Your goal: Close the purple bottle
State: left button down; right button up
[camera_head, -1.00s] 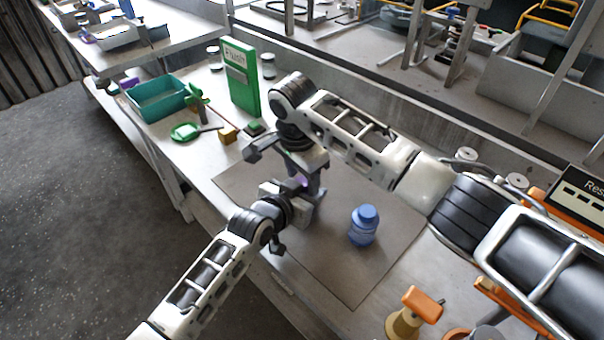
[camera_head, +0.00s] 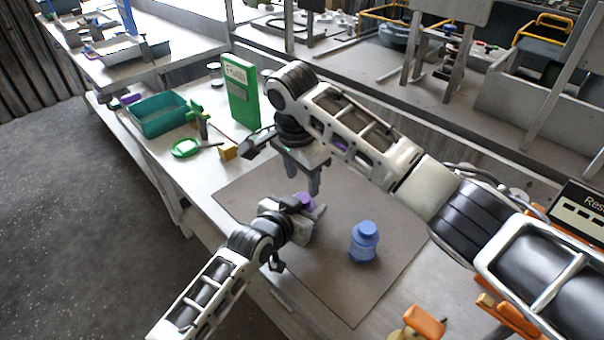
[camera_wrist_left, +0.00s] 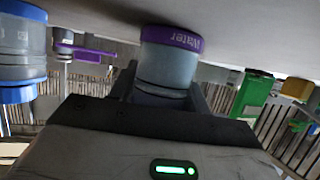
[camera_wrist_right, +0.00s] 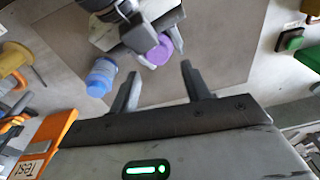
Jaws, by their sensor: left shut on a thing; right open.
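The purple bottle (camera_wrist_left: 168,55) stands on the mat; its grey body and a purple band marked "Water" show in the left wrist view. My left gripper (camera_head: 304,214) is shut on it from the side and hides its upper part there. A round purple cap (camera_wrist_right: 160,50) shows at its top in the right wrist view, and purple (camera_head: 303,200) shows there in the head view. I cannot tell how tightly the cap sits. My right gripper (camera_head: 303,180) is open and empty above the bottle, fingers pointing down and apart from the cap.
A blue bottle (camera_head: 364,242) with a blue cap stands on the mat (camera_head: 345,300), close to the right of the purple bottle. A green box (camera_head: 241,92), a teal bin (camera_head: 158,115) and green tools lie farther back. An orange-topped object (camera_head: 424,322) stands front right. The mat's front is clear.

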jog(key=n, duration=0.6)
jog(key=shift+r, duration=0.25)
jog(key=n, duration=0.4)
jog(key=shift+r+n, duration=0.15)
jog(key=shift+n, duration=0.25)
jog(key=n, duration=0.4)
jog(key=shift+r+n, duration=0.2)
jog(key=shift+n, duration=0.1)
jog(key=n, duration=0.5)
jog(key=shift+r+g, duration=0.15)
jog(key=shift+g, duration=0.15)
jog(key=n, duration=0.4)
jog(key=shift+w+r+n, duration=0.1)
jog(key=shift+r+n, duration=0.1)
jog(key=shift+n, duration=0.2)
jog(key=n, duration=0.4)
jog(key=shift+r+n+y, duration=0.2)
jog(key=shift+n+y, duration=0.1)
jog(key=n, duration=0.6)
jog(key=shift+r+n, duration=0.25)
jog(key=shift+n, duration=0.15)
jog(key=n, duration=0.4)
jog(key=shift+r+n+g, duration=0.15)
jog(key=shift+n+g, duration=0.15)
jog(key=shift+n, duration=0.1)
